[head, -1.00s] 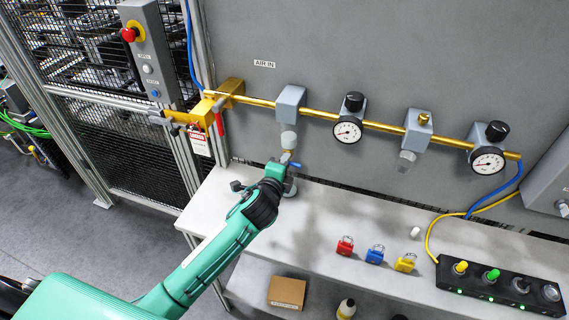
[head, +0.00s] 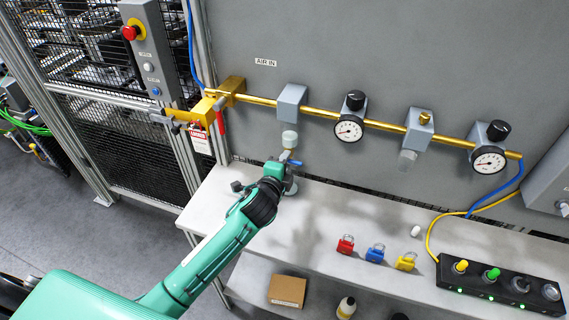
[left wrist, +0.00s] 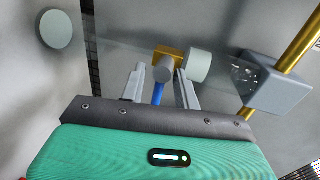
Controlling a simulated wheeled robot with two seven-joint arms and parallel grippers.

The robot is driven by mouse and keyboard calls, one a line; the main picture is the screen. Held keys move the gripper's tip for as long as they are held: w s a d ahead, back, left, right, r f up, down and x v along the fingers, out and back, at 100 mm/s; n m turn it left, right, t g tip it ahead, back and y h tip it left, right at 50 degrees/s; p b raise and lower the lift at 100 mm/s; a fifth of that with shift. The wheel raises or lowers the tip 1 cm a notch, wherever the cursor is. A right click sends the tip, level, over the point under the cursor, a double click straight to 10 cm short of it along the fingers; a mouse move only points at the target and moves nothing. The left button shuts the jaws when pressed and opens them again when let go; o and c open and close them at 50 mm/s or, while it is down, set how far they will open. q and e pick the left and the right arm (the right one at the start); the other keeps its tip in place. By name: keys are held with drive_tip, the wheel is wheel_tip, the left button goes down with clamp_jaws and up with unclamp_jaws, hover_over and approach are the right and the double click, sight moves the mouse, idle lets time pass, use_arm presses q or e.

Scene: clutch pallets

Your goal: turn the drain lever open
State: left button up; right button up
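The drain lever (head: 295,162) is a small blue handle below the pale bowl (head: 289,140) of the first unit on the brass air pipe. In the left wrist view the blue lever (left wrist: 158,93) hangs below a brass and grey drain valve (left wrist: 165,66). My left gripper (head: 285,159) is at the drain valve, under the bowl. In the left wrist view its two fingers (left wrist: 161,74) are apart, with the lever between them, nearer the left finger. I cannot tell whether a finger touches it. My right gripper is not in view.
A white bench (head: 330,205) lies below the pipe. Red (head: 345,245), blue (head: 375,254) and yellow (head: 406,262) padlocks stand on it. A black button box (head: 500,286) is at the right. A tagged yellow valve (head: 203,112) is left of the lever.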

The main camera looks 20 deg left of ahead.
use_arm(q)
drive_tip(key=s+r+b, duration=0.2)
drive_tip(key=s+b, duration=0.2)
drive_tip(key=s, duration=0.9)
drive_tip(key=shift+s+a+r, duration=0.25)
drive_tip(key=shift+s+r, duration=0.05)
drive_tip(key=shift+r, duration=0.1)
